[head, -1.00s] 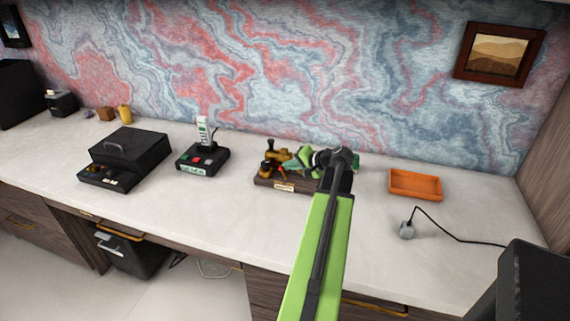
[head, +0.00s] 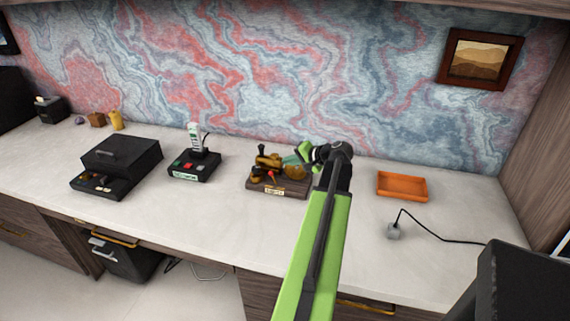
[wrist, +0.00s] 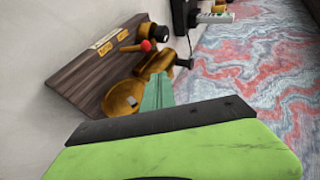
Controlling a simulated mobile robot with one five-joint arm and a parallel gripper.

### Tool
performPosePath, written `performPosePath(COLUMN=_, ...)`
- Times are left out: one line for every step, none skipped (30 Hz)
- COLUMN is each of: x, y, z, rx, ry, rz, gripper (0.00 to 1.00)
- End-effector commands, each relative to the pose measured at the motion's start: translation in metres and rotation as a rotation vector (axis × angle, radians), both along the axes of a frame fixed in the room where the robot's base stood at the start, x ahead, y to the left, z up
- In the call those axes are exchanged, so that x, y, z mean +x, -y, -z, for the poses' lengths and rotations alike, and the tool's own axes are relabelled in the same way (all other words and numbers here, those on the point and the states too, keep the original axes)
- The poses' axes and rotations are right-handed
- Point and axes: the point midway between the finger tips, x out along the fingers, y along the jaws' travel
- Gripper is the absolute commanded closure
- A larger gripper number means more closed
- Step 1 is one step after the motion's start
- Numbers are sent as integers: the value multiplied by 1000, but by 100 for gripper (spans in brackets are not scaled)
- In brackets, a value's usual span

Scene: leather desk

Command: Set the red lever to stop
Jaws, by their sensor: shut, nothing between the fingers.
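The red lever shows in the wrist view as a red ball knob (wrist: 146,45) on a short grey stem. It stands on a dark wooden base (wrist: 75,85) with a brass engine model (wrist: 150,70). Two yellow labels (wrist: 103,50) and a pale plate lie by the stem; their words are too small to read. In the head view the lever (head: 271,179) is a tiny red mark at the front of the base. My gripper (head: 304,154) is shut and empty above the back right of the model. Its teal tip (wrist: 158,92) is by the brass wheel, apart from the knob.
A black box with a drawer (head: 118,165) and a black device with buttons (head: 193,165) stand to the left. An orange tray (head: 402,187) and a grey plug (head: 393,231) with a cable lie to the right. The desk in front of the base is clear.

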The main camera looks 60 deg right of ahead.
Motion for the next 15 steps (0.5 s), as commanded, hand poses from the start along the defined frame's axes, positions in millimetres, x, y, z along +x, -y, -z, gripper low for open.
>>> performPosePath(x=-7, y=5, z=-19, rx=1, ry=1, rz=3, gripper=100)
performPosePath(x=-15, y=1, z=-25, rx=0, ry=0, rz=6, gripper=100)
performPosePath(x=-23, y=-1, z=-32, rx=1, ry=0, rz=6, gripper=100)
performPosePath(x=-28, y=-3, z=-37, rx=1, ry=0, rz=6, gripper=100)
performPosePath(x=-34, y=-4, z=-42, rx=1, ry=0, rz=6, gripper=100)
performPosePath(x=-40, y=-6, z=-48, rx=0, ry=0, rz=6, gripper=100)
performPosePath(x=-44, y=-7, z=-52, rx=0, ry=0, rz=6, gripper=100)
performPosePath(x=-48, y=-9, z=-56, rx=0, ry=0, rz=5, gripper=100)
performPosePath(x=-54, y=-10, z=-61, rx=1, ry=0, rz=4, gripper=100)
performPosePath(x=-57, y=-11, z=-64, rx=1, ry=0, rz=4, gripper=100)
performPosePath(x=-60, y=-12, z=-66, rx=0, ry=0, rz=4, gripper=100)
performPosePath(x=-63, y=-14, z=-69, rx=0, ry=-1, rz=2, gripper=100)
performPosePath(x=-65, y=-14, z=-71, rx=0, ry=-1, rz=1, gripper=100)
performPosePath(x=-67, y=-15, z=-72, rx=0, ry=0, rz=0, gripper=100)
performPosePath(x=-68, y=-16, z=-73, rx=0, ry=0, rz=-1, gripper=100)
